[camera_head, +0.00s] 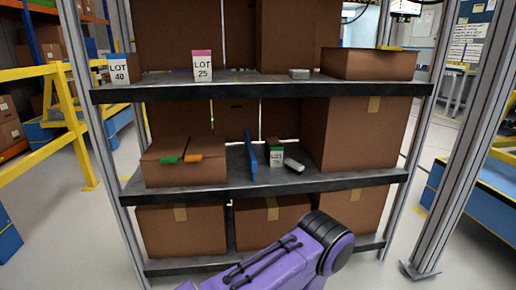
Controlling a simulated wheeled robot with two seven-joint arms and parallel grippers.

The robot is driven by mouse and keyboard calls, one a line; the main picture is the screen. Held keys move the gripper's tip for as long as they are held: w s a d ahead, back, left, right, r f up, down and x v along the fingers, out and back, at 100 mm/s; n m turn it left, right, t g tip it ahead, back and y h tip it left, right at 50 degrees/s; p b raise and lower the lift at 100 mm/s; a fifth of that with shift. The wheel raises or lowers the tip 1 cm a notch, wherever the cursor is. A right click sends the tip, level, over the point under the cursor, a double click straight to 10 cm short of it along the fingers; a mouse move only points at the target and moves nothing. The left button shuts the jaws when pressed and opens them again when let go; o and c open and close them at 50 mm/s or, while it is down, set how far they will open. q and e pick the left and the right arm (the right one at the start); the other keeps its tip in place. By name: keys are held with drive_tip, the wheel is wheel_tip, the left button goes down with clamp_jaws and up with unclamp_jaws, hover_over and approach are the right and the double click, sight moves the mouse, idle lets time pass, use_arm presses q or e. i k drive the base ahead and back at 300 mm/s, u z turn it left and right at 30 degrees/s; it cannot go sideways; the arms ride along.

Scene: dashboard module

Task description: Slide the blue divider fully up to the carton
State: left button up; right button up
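The blue divider (253,161) stands upright on the middle shelf (240,186), seen nearly edge-on. To its left is a low brown carton (186,174) with a green tab and an orange tab on its top front edge; a gap of bare shelf lies between them. To its right is a large brown carton (352,142), separated from the divider by a small lot card and a grey object. Which carton the task means cannot be told. A purple arm link of mine crosses the bottom middle. Neither gripper shows.
A green-topped lot card (276,158) stands close to the divider's right, with a small grey-white object (294,165) beside it. The upper shelf (250,90) and metal uprights (414,120) frame the space. Cartons (272,222) fill the lower shelf.

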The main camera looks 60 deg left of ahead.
sight(253, 163)
drive_tip(key=u, duration=0.3)
drive_tip(key=i, duration=1.05)
drive_tip(key=u, duration=1.4)
drive_tip(key=i, duration=0.8)
drive_tip(key=u, duration=0.95)
